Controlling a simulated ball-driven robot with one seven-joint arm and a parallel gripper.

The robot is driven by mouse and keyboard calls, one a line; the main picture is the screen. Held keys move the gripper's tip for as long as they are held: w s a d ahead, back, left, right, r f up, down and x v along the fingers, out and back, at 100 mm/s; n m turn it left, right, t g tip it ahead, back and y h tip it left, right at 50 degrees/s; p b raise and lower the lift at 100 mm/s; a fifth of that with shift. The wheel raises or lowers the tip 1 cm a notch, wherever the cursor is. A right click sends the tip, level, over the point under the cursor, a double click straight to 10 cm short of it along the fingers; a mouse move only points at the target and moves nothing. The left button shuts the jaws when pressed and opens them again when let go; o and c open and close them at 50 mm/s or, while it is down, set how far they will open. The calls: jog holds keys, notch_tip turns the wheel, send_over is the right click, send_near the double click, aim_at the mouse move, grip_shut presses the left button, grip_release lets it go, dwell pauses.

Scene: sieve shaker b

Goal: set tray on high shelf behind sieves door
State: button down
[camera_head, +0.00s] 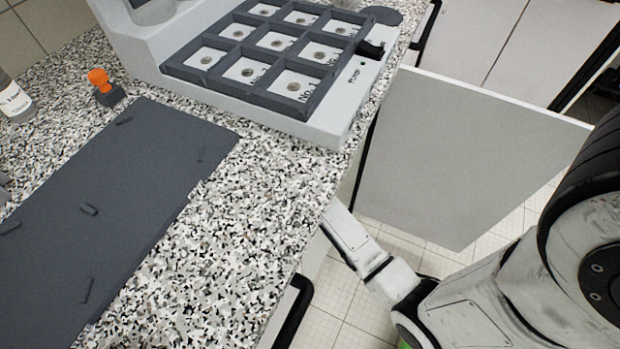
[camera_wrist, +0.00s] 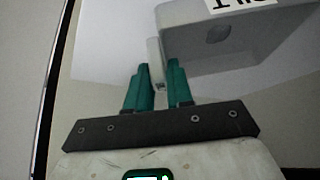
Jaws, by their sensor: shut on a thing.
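In the wrist view my gripper (camera_wrist: 158,72) has green fingers shut on the pale tab of a grey tray (camera_wrist: 250,65). The tray fills the upper right there and bears a white label with dark letters, partly cut off. In the head view my arm reaches down past the counter's front edge, and the gripper and tray are hidden below it. A white cupboard door (camera_head: 450,150) stands open, swung out from the counter front. No label naming it as the sieves door shows. The high shelf cannot be made out.
The speckled counter (camera_head: 265,200) carries a dark grey mat (camera_head: 110,200), an orange-topped item (camera_head: 98,80) and a pale device with a dark compartment tray (camera_head: 270,97). A black handle (camera_head: 295,310) juts from the counter front, near my arm. Tiled floor lies below the door.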

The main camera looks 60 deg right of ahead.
jog(key=shift+s+f, duration=0.1)
jog(key=shift+f, duration=1.25)
jog(key=c, duration=1)
grip_release()
jog(key=shift+a, duration=0.1)
jog(key=shift+s+a+r, duration=0.1)
jog(key=shift+s+r, duration=0.05)
jog(key=shift+r, duration=0.25)
jog(key=v, duration=0.2)
jog(key=shift+s+a+r+p, duration=0.2)
jog(key=shift+s+a+p, duration=0.05)
jog(key=shift+p, duration=0.1)
jog(key=s+a, duration=0.7)
jog(key=s, duration=0.2)
jog(key=shift+f, duration=0.15)
jog(key=shift+a+p, duration=0.1)
jog(key=shift+p, duration=0.2)
